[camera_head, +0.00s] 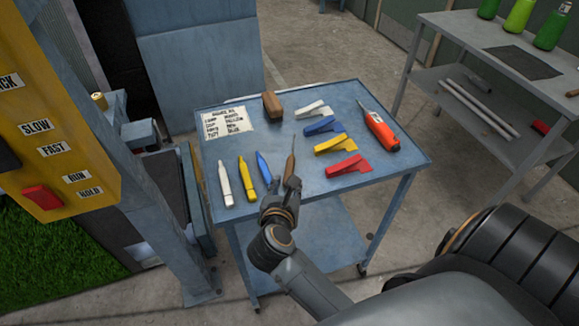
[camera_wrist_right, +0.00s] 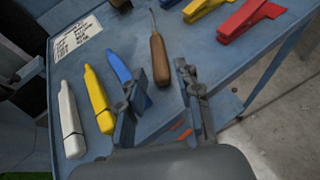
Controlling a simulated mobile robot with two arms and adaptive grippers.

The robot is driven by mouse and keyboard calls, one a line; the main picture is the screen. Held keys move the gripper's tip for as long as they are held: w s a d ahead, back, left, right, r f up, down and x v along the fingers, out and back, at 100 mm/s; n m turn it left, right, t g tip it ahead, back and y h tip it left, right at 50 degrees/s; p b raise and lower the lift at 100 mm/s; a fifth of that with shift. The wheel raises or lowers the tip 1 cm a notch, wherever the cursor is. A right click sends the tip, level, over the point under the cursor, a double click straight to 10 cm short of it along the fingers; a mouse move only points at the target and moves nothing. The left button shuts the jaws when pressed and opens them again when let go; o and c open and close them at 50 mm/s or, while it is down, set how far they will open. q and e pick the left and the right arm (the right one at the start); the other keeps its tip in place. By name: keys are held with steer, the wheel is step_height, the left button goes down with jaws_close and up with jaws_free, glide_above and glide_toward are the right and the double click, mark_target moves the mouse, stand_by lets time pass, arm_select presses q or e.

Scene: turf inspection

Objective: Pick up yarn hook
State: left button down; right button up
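The yarn hook (camera_head: 290,168) has a brown wooden handle and a thin metal shaft. It lies on the blue cart's top, the handle towards me. My right gripper (camera_head: 280,188) is at the cart's near edge, close to the handle end. In the right wrist view the gripper (camera_wrist_right: 158,80) is open, its two fingers apart. The hook's handle (camera_wrist_right: 160,62) points into the gap between them, nearer the right finger; I cannot tell whether they touch. My left gripper is not in view.
The blue cart (camera_head: 228,105) also holds white, yellow and blue markers (camera_head: 248,178) on the left, a note (camera_head: 229,122), a wooden block (camera_head: 272,105), coloured clips (camera_head: 325,125) and a red-orange tool (camera_head: 379,128). A yellow control panel (camera_head: 50,125) stands left. A grey bench (camera_head: 455,25) stands right.

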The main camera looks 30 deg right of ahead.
mark_target(289, 174)
steer(key=shift+w+d+f+p, duration=0.1)
steer(key=shift+w+d+p, duration=0.25)
steer(key=shift+w, duration=0.15)
steer(key=p+x, duration=0.1)
steer(key=x, duration=0.2)
steer(key=shift+w+d+f, duration=0.1)
steer(key=shift+w+f, duration=0.15)
steer(key=shift+w+d+f, duration=0.2)
steer(key=shift+w+d, duration=0.05)
steer(key=shift+s+a, duration=0.1)
steer(key=shift+c, duration=0.4)
jaws_close()
